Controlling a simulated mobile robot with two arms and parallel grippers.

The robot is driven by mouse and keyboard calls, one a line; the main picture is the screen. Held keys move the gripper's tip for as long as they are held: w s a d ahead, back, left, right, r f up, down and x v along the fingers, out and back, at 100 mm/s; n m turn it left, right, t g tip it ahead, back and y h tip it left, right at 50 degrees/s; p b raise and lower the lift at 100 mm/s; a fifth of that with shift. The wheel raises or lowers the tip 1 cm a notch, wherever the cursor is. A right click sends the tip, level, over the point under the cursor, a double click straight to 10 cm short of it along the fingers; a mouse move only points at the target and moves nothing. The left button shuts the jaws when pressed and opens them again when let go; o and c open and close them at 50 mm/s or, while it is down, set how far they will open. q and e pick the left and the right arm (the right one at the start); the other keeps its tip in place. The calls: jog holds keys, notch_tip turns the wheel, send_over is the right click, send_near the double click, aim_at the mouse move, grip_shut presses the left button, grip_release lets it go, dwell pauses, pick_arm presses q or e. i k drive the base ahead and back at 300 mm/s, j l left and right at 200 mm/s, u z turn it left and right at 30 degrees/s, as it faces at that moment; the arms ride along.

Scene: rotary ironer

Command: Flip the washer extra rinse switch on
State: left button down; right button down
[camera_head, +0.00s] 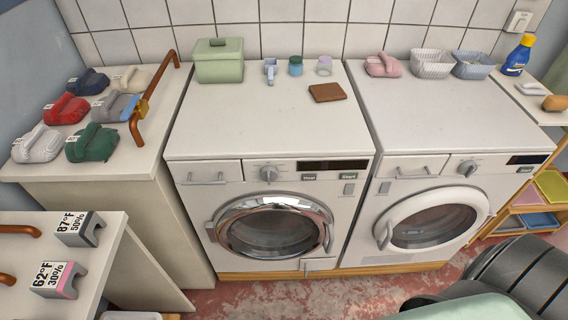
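Two white front-loading machines stand side by side. The left machine (268,140) has a chrome-ringed round door (272,226), a round knob (269,173), a dark display and small labelled buttons. A small grey switch-like part (349,188) sits at the right of its front. The right machine (440,115) has a white-ringed door (434,222), a knob (467,168) and a similar small grey part (385,187). Any extra rinse label is too small to read, and I cannot tell either switch's position. Both doors look shut. Neither gripper is in view.
A side counter (110,168) at left holds several folded cloth bundles and a brown rail (150,100). A green box (219,60) and a brown pad (327,92) lie on the left machine. A dark ribbed object (515,275) fills the lower right. Red floor (300,300) shows in front.

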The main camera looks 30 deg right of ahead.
aim_at(349, 188)
jog(key=k+l, duration=0.1)
jog(key=l, duration=0.4)
jog(key=k+l, duration=0.1)
jog(key=l, duration=0.35)
jog(key=k+l+u, duration=0.1)
jog(key=l, duration=0.4)
jog(key=k+l, duration=0.1)
jog(key=l, duration=0.35)
jog(key=k+l+u, duration=0.1)
jog(key=l, duration=0.35)
